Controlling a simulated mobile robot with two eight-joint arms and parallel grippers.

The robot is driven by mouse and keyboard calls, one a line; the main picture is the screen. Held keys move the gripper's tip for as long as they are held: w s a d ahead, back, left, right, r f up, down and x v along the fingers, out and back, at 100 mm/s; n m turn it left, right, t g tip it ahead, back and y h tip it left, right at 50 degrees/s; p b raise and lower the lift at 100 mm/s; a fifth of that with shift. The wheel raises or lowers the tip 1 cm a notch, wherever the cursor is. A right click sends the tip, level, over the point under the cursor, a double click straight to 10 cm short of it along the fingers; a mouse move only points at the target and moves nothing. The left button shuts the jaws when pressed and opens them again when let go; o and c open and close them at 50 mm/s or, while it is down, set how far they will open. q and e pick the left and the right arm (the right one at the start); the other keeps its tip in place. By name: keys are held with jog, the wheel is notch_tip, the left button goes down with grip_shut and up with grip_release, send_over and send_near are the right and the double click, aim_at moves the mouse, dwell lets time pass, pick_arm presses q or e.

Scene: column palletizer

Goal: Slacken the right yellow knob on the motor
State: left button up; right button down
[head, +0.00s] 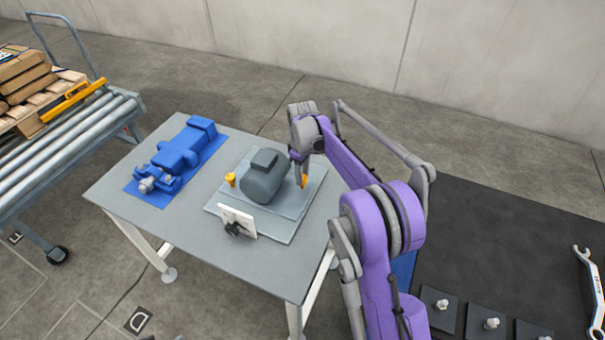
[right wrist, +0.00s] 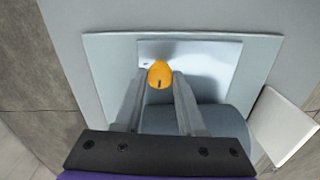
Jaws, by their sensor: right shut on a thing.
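The grey motor (head: 264,180) sits on a light plate (head: 282,236) on the table. The right yellow knob (head: 304,181) stands on the motor's right side, partly hidden by my right gripper (head: 299,172). In the right wrist view the knob (right wrist: 160,75) lies between the tips of my right gripper's fingers (right wrist: 160,84), which are shut on it. A dark mark shows on the knob's top. The left yellow knob (head: 231,179) stands free on the motor's other side. My left gripper is not in view.
A blue machine part (head: 183,150) lies on a blue mat at the table's left. A small white panel (head: 238,221) stands at the plate's front edge. A roller conveyor (head: 66,135) with a loaded pallet is at far left. A wrench (head: 592,290) lies at far right.

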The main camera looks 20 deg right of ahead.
jog(key=shift+n, duration=0.3)
jog(key=c, duration=0.5)
grip_release()
notch_tip(320, 180, up, 11)
jog(key=shift+p, duration=0.4)
jog(key=shift+f, duration=0.1)
